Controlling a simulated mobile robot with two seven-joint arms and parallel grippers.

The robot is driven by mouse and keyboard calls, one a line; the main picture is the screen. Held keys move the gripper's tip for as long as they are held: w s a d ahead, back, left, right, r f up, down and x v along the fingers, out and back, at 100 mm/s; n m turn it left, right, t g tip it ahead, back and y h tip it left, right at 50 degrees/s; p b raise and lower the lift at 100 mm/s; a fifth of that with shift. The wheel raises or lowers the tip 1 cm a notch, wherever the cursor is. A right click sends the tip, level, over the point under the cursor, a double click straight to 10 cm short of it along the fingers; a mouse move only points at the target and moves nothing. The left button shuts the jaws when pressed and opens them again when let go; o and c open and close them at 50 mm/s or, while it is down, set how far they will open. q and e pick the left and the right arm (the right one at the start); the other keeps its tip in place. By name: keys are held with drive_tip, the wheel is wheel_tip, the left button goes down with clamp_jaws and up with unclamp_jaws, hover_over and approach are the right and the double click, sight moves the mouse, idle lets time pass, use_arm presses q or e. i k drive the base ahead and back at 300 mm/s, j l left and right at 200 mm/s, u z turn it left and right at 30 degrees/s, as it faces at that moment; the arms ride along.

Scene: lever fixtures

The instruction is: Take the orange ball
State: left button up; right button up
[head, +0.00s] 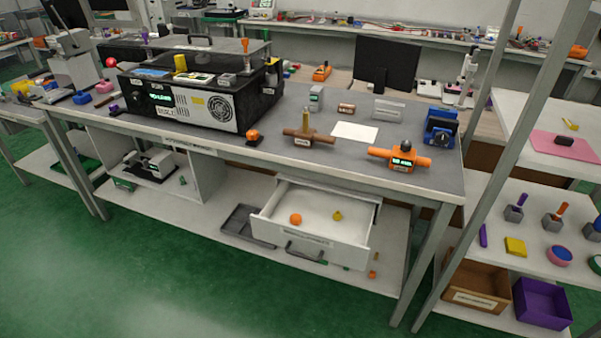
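An orange ball (295,219) lies on the white floor of an open drawer (337,243) under the workbench, towards the drawer's left side. A small yellow object (337,215) lies to its right in the same drawer. The drawer is pulled out, with a dark handle on its front. Neither of my grippers shows in the head view.
The grey bench top (345,170) above the drawer carries a black machine (195,95), a brown lever fixture (308,134), an orange lever fixture (401,157) and a blue device (440,127). Table legs stand right of the drawer. The green floor (200,270) in front is clear.

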sight(295, 219)
drive_tip(key=i+j+z, duration=0.3)
drive_tip(key=j+z, duration=0.3)
drive_tip(key=i+l, duration=0.1)
drive_tip(key=i, duration=0.45)
